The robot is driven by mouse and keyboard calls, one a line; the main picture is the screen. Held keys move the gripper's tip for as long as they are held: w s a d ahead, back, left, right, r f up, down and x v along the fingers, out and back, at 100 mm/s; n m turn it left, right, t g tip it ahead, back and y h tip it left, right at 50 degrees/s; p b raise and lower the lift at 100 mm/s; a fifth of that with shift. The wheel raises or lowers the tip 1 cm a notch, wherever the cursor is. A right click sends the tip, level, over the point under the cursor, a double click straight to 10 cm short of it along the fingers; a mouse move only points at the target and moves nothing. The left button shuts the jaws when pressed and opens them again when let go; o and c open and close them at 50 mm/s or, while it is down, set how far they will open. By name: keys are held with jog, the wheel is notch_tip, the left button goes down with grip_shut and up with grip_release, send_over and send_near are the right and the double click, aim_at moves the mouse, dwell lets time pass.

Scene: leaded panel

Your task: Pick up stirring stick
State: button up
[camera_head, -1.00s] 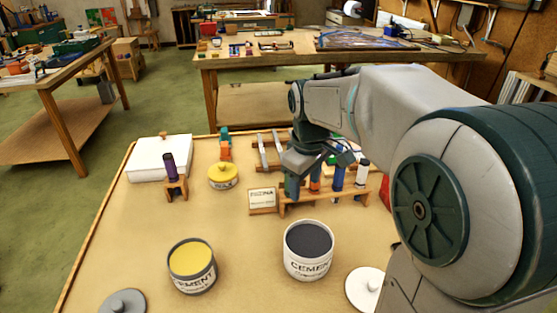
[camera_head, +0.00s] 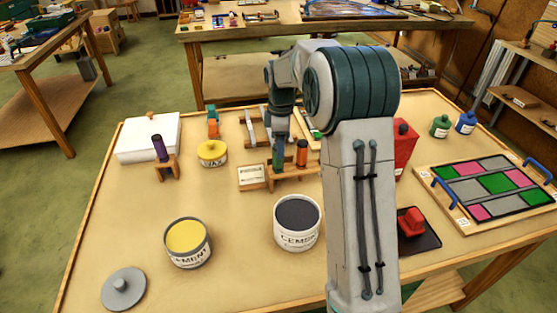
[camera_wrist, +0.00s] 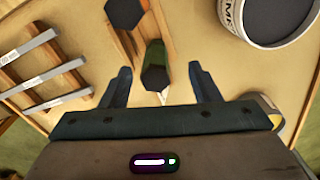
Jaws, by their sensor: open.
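My gripper (camera_wrist: 162,86) is open, with its two fingers apart. In the wrist view a dark green handle (camera_wrist: 155,66) stands just ahead of the fingertips, in line with the gap between them. In the head view the green handle (camera_head: 279,160) stands in the wooden rack (camera_head: 292,181), right below my gripper (camera_head: 281,137). An orange handle (camera_head: 302,153) stands beside it, to the right. No label shows which handle is the stirring stick.
Open cement tins, one yellow (camera_head: 188,240) and one dark (camera_head: 297,222), stand in front. A leaded panel (camera_head: 488,188) lies right.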

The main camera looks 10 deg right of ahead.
aim_at(278, 166)
jog(key=shift+w+a+f+p, duration=0.15)
jog(key=shift+f+p, duration=0.3)
jog(key=shift+f, duration=1.4)
jog(key=shift+w+f+p, duration=0.2)
jog(key=shift+f+p, duration=0.2)
jog(key=shift+f, duration=1.4)
jog(key=c, duration=1.1)
